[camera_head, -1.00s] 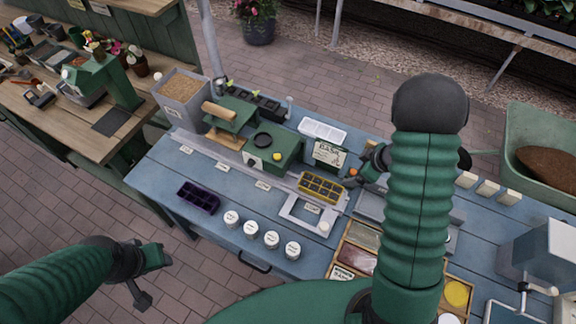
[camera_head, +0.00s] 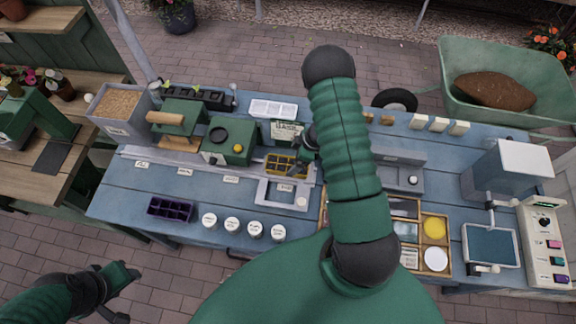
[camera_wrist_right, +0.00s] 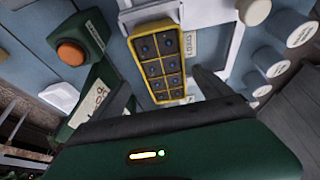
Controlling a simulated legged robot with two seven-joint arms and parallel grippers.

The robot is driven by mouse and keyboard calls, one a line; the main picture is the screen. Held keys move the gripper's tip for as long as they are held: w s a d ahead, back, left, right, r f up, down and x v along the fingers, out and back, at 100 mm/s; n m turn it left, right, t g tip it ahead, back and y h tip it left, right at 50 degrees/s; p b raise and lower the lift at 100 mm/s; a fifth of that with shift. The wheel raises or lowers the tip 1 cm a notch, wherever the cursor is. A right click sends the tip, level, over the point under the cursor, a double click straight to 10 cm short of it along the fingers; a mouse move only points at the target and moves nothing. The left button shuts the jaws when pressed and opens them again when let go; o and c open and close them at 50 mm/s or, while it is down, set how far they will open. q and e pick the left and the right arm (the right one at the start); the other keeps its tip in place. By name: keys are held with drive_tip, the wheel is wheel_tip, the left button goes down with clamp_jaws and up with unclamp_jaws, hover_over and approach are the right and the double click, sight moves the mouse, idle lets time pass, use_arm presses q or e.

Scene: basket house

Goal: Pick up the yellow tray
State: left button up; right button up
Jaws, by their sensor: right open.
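The yellow tray (camera_head: 274,170), with dark cells, lies on the blue workbench beside a grey rail frame. Its right end is partly hidden by my right gripper (camera_head: 300,162). In the right wrist view the tray (camera_wrist_right: 139,67) shows its yellow rim and two rows of dark cells. My right gripper (camera_wrist_right: 165,88) is open, with one finger on each side of the tray's near end in that view. No grip shows, and I cannot tell whether the fingers touch it. My left gripper (camera_head: 122,290) is open and empty, low at the left, off the bench.
A green press (camera_head: 228,140) stands left of the tray and a dark purple tray (camera_head: 171,209) lies front left. Several white-lidded jars (camera_head: 232,225) line the front. A wooden sorting box (camera_head: 437,228) and grey machine (camera_head: 508,172) stand right. A green wheelbarrow (camera_head: 460,60) stands behind.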

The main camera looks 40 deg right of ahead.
sight(288, 164)
drive_tip(key=x, duration=0.2)
drive_tip(key=a+p+x, duration=0.1)
drive_tip(key=x, duration=0.2)
drive_tip(key=shift+d, duration=0.15)
drive_tip(key=shift+c, duration=0.3)
drive_tip(key=shift+d+f, duration=0.1)
drive_tip(key=shift+d, duration=0.05)
drive_tip(key=c, duration=1.6)
drive_tip(key=shift+c, duration=0.2)
